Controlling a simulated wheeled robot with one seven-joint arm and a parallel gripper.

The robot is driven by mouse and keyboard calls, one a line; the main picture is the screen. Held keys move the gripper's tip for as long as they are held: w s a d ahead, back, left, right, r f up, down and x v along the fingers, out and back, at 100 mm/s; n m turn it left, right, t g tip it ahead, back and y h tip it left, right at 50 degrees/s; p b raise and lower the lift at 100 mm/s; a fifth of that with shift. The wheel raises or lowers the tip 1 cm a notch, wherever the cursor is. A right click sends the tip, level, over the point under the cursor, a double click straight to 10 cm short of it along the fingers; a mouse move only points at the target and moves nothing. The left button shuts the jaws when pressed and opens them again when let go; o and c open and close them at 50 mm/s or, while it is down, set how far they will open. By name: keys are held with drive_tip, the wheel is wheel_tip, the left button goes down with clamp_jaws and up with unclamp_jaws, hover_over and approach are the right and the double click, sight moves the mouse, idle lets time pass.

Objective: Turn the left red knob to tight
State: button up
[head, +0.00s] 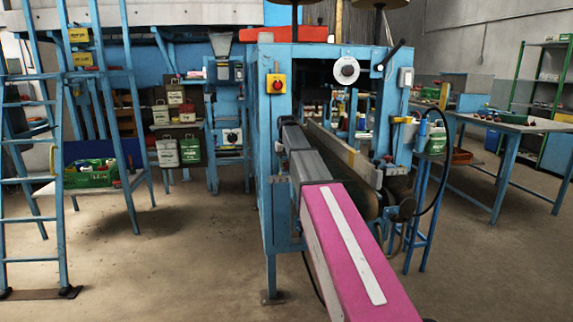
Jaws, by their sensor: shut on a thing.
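A blue sack-sewing machine frame (266,170) stands in the middle of the head view. No red knob can be clearly made out on it. A red round button on a yellow box (276,84) is on its left post; I cannot tell whether this is a knob of the task. A white dial (347,70) is at the upper right of the frame. My pink and grey arm seems to reach forward from the lower right into the frame. My gripper does not show; the far end of the arm is small and dark among the machine parts.
A blue ladder (60,170) stands at the far left. A green crate (90,174) is on a low table behind it. A blue workbench (515,124) is at the right. The floor between ladder and machine is clear.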

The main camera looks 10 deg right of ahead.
drive_tip(key=shift+a+m, duration=0.1)
drive_tip(key=shift+m, duration=0.2)
drive_tip(key=m, duration=0.3)
drive_tip(key=shift+w+a+m, duration=0.1)
drive_tip(key=shift+a+m, duration=0.2)
drive_tip(key=m, duration=0.4)
drive_tip(key=shift+w+a+m, duration=0.25)
drive_tip(key=shift+a+m, duration=0.05)
drive_tip(key=shift+a, duration=0.05)
drive_tip(key=m, duration=0.4)
drive_tip(key=shift+w+a+m, duration=0.25)
drive_tip(key=shift+w+m, duration=0.05)
drive_tip(key=shift+w, duration=0.05)
drive_tip(key=shift+w+m, duration=0.2)
drive_tip(key=shift+m, duration=0.9)
drive_tip(key=shift+w+m, duration=0.15)
drive_tip(key=shift+m, duration=0.95)
drive_tip(key=o, duration=0.9)
